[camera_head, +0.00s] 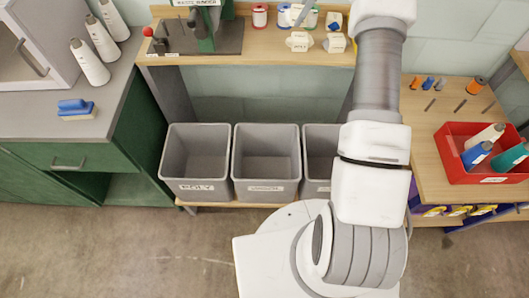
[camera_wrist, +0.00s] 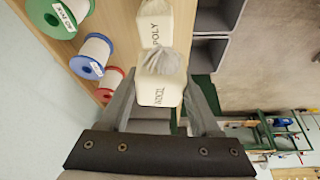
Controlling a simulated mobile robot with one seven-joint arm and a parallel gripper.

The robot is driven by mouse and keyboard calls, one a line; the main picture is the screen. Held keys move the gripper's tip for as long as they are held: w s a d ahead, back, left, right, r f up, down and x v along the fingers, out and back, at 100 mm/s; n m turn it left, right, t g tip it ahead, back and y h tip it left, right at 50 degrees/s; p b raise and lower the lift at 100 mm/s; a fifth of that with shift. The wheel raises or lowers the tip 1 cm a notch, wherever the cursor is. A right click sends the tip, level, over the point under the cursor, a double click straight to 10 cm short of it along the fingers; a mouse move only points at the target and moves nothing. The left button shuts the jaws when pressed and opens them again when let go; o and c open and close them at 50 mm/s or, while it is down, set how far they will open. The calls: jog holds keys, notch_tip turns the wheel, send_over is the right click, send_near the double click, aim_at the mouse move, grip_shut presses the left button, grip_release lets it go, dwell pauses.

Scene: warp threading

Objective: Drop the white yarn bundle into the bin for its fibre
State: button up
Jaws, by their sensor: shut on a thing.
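In the wrist view the white yarn bundle (camera_wrist: 158,92) is a pale, labelled block with a fuzzy grey-white tuft at its far end. It sits between the two fingers of my gripper (camera_wrist: 162,80), which is shut on it. I cannot read its label surely. A similar white block marked POLY (camera_wrist: 155,20) is just beyond it. In the head view my gripper cannot be made out clearly. Three grey bins, left (camera_head: 196,138), middle (camera_head: 265,138) and right (camera_head: 316,142), stand below the shelf. My arm partly hides the right bin; the bin labels are too small to read surely.
A grey counter (camera_head: 30,120) with white cones is at left. A red tray (camera_head: 450,168) is at right.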

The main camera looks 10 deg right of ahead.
jog(key=s+a+f+m, duration=0.1)
jog(key=a, duration=0.1)
jog(key=s+a+f+m, duration=0.1)
jog(key=a+f, duration=0.1)
jog(key=s+a+f+m+t+h+b, duration=0.1)
jog(key=a+f+m, duration=0.1)
jog(key=shift+s+a+f, duration=0.1)
jog(key=shift+s+f, duration=0.15)
jog(key=shift+s, duration=0.05)
jog(key=s+a+f+m+t, duration=0.1)
jog(key=s+a+f+m, duration=0.2)
jog(key=s, duration=0.2)
jog(key=s+f+n+b, duration=0.2)
jog(key=f+b, duration=0.6)
jog(key=f, duration=0.4)
jog(key=s+a+f+n+g+b, duration=0.1)
jog(key=s+f+n+b, duration=0.2)
jog(key=f+b, duration=0.5)
jog(key=s+f+n+g+b, duration=0.1)
jog(key=s+f+n+b, duration=0.1)
jog(key=f+b, duration=0.7)
notch_tip(320, 180, down, 8)
jog(key=shift+s+a+r+n+y, duration=0.1)
jog(key=shift+s+a+n+y, duration=0.3)
jog(key=shift+s, duration=0.3)
jog(key=o, duration=1.4)
jog(key=p+v, duration=0.5)
jog(key=v, duration=1.2)
jog(key=shift+w+d+r+p, duration=0.2)
jog(key=shift+p, duration=0.2)
